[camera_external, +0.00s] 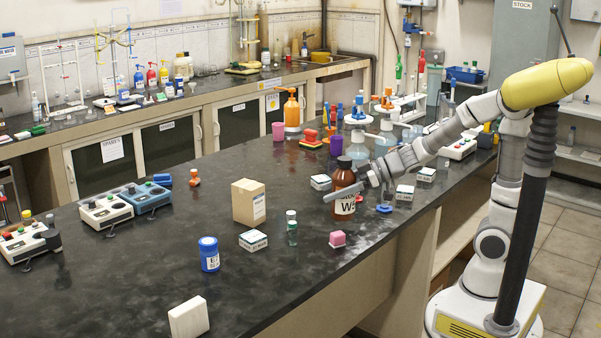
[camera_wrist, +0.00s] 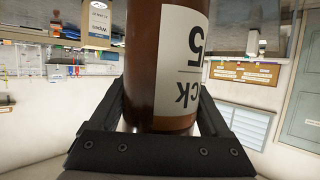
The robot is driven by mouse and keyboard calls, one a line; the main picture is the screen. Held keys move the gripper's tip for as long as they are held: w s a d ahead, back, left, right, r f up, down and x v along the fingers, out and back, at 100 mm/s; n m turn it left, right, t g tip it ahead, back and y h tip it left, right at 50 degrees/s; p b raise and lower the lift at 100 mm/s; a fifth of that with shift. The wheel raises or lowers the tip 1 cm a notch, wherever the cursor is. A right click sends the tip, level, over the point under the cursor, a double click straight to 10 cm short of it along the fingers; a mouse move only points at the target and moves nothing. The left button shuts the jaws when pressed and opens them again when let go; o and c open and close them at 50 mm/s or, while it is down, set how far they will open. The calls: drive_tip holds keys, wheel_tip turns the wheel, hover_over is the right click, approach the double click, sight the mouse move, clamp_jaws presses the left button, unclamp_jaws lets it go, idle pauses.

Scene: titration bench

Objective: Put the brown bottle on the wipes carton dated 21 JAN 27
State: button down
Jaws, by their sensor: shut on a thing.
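My gripper (camera_external: 345,193) is shut on the brown bottle (camera_external: 344,207), which has a dark cap and a white label. The bottle is upright over the right part of the dark bench; I cannot tell whether its base touches the top. In the wrist view the bottle (camera_wrist: 160,65) fills the middle between my fingers, picture upside down. A tan carton (camera_external: 243,204) with a white side label stands left of the bottle, its top bare. A carton marked "Wipes" shows at the upper left of the wrist view (camera_wrist: 98,22).
Small white boxes stand near the bottle (camera_external: 320,182) and in front of the carton (camera_external: 253,240).

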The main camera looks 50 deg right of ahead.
drive_tip(key=shift+w+d+r, duration=0.2)
drive_tip(key=shift+d+r, duration=0.15)
drive_tip(key=shift+r, duration=0.15)
drive_tip(key=w+d+r+p, duration=0.2)
drive_tip(key=w+r+p, duration=0.25)
drive_tip(key=w, duration=0.45)
drive_tip(key=w+d+r+p, duration=0.2)
drive_tip(key=w+r+p, duration=0.25)
drive_tip(key=w, duration=0.35)
drive_tip(key=w+d+r+p, duration=0.25)
drive_tip(key=w+p, duration=0.35)
drive_tip(key=w, duration=0.3)
drive_tip(key=shift+m, duration=0.3)
drive_tip(key=shift+w+a+f+b, duration=0.5)
drive_tip(key=shift+a+f+b, duration=0.15)
drive_tip(key=shift+a+f, duration=1.2)
drive_tip(key=shift+w+a+f+b, duration=0.6)
drive_tip(key=shift+a+f, duration=0.9)
drive_tip(key=shift+a, duration=0.6)
drive_tip(key=shift+w+a+f+b, duration=0.45)
drive_tip(key=shift+a+f+b, duration=0.25)
drive_tip(key=shift+a+f, duration=1.15)
drive_tip(key=shift+a+r, duration=0.15)
